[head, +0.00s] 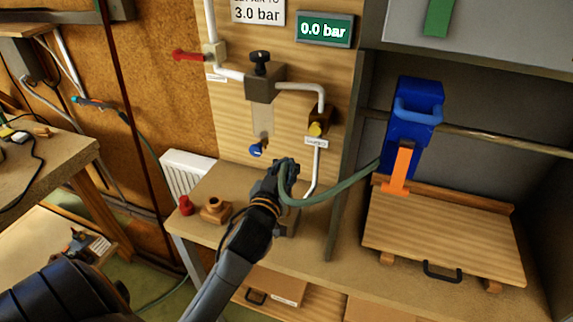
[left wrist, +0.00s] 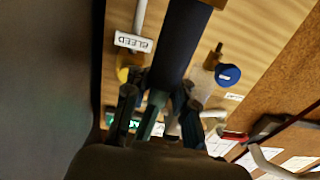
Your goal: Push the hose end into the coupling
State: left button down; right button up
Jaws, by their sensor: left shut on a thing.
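The green hose (head: 335,196) runs from the right, by the blue holder, and curls up into my left gripper (head: 287,165). The left gripper is shut on the hose in front of the wooden panel, below the yellow knob. The left wrist view also shows the gripper fingers (left wrist: 157,108), with a green piece of hose (left wrist: 152,112) between them. A broad dark bar (left wrist: 185,45) stands beyond the fingers there; I cannot tell what it is. I cannot make out the coupling clearly, nor whether the hose end touches it. My right gripper is out of view.
A dark valve block (head: 264,84) with white pipes, a blue knob (head: 256,150) and a yellow knob (head: 315,129) are close to the gripper. The display (head: 325,29) reads 0.0 bar. A blue holder (head: 408,125) and wooden board (head: 445,235) are at the right.

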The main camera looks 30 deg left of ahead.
aim_at(286, 180)
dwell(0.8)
pick_arm(q)
jog(key=shift+r+p, duration=0.1)
jog(key=shift+p, duration=0.4)
dwell(0.6)
jog(key=shift+f+b, duration=1.55)
jog(key=shift+f, duration=0.6)
jog(key=c, duration=1)
grip_release()
jog(key=shift+r, duration=0.1)
jog(key=v, duration=1.2)
